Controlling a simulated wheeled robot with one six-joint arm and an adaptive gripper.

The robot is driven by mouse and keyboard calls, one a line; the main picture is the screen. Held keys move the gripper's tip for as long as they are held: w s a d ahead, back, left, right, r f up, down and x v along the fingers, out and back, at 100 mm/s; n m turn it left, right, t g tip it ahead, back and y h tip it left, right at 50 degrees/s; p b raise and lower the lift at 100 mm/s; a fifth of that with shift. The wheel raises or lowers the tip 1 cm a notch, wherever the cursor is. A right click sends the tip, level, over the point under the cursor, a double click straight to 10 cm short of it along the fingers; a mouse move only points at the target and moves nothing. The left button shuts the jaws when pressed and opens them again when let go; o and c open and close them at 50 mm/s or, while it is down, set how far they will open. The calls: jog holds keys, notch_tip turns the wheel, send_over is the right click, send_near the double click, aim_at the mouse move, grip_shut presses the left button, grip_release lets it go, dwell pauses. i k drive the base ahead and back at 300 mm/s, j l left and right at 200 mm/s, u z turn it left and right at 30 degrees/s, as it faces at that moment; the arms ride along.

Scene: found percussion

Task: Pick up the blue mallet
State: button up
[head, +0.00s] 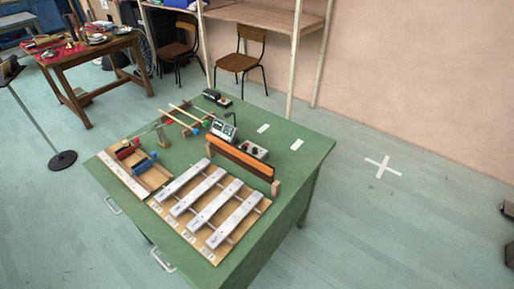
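Two thin, light wooden mallet sticks (182,114) lie side by side at the back left of the green table (312,150). Their heads point to the front right. One head looks blue (196,130), though it is too small to be sure of which stick it belongs to; another nearby looks reddish. My gripper is not seen in this view.
Metal bars on a wooden board (207,203) fill the table's front. A blue block (146,162) and a red one (127,150) sit on a board at left. A grey box (223,130) and an orange-brown upright bar (241,158) stand right of the mallets.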

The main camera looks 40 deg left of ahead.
aim_at(195, 131)
jog(key=i, duration=2.6)
jog(key=i+l+u, duration=0.1)
jog(key=i, duration=1.15)
jog(key=i+l, duration=0.1)
jog(key=i, duration=1.2)
jog(key=u, duration=0.45)
jog(key=i+u, duration=0.1)
jog(key=u, duration=0.3)
jog(key=l+u, duration=0.1)
jog(key=u, duration=0.35)
jog(key=i+u, duration=0.1)
jog(key=u, duration=3.1)
jog(key=j, duration=0.1)
